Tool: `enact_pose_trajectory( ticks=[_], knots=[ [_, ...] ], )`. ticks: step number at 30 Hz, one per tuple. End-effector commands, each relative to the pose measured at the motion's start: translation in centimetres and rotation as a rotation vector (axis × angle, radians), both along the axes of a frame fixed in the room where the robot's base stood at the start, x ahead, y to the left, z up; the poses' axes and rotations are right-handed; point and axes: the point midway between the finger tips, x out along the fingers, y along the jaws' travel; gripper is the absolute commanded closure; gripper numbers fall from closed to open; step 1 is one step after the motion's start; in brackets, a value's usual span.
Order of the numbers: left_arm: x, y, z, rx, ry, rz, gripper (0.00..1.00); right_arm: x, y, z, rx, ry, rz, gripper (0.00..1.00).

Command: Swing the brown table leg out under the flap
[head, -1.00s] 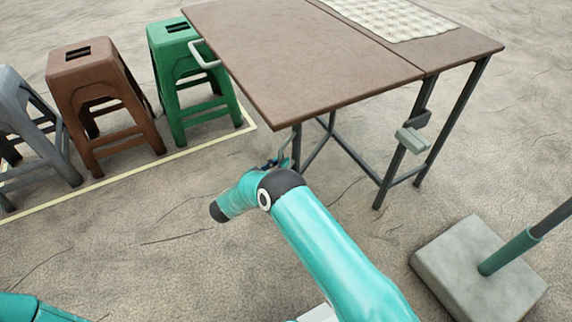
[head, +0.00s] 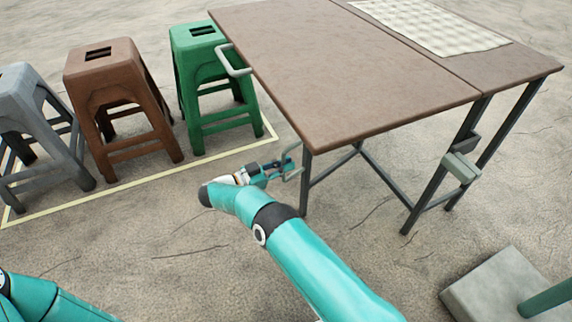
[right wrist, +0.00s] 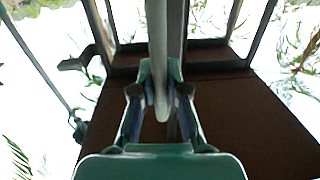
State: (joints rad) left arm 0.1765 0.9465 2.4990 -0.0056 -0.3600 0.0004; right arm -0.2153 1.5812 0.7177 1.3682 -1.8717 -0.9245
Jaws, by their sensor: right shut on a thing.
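The brown table flap (head: 340,70) is level, with a pale handle (head: 232,66) on its left edge. The swing leg (head: 306,185) is dark grey in the picture and stands upright under the flap's near corner. A bar (head: 335,165) runs back from it under the table. A grey loop handle (head: 285,160) sticks out from the leg. My right gripper (head: 279,169) is at this handle, left of the leg. The right wrist view shows its fingers shut on a pale grey bar (right wrist: 164,45). My left gripper is out of view.
A green stool (head: 200,60), a brown stool (head: 105,75) and a grey stool (head: 25,115) stand on the left inside a yellow line (head: 130,190). A concrete block (head: 495,285) with a pole is at lower right. The near floor is mostly clear.

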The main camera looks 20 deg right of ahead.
Motion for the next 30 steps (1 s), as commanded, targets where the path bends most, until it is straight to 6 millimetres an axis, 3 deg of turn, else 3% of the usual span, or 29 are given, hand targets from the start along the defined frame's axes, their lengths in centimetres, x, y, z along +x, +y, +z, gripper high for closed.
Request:
enact_pose_trajectory(
  ticks=[5, 6, 10, 11, 22, 30],
  knots=[
    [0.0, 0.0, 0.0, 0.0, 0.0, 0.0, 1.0, 0.3, 0.0, 0.1, 0.001, -0.006, 0.004, 1.0],
    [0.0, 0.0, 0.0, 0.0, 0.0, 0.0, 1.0, 0.4, 0.1, 0.1, 0.001, -0.006, 0.006, 0.84],
    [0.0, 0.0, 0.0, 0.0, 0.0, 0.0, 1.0, 0.4, 0.5, 0.0, 0.0, -0.004, 0.011, 0.62],
    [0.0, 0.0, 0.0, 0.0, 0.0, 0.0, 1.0, 0.4, 0.5, 0.0, 0.0, -0.004, 0.012, 0.61],
    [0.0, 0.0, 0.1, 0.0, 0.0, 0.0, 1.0, 0.5, 0.8, 0.5, 0.0, -0.003, 0.015, 0.61],
    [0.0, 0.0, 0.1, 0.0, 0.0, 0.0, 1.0, 0.6, 0.8, 4.4, 0.001, -0.006, 0.016, 0.61]
  ],
)
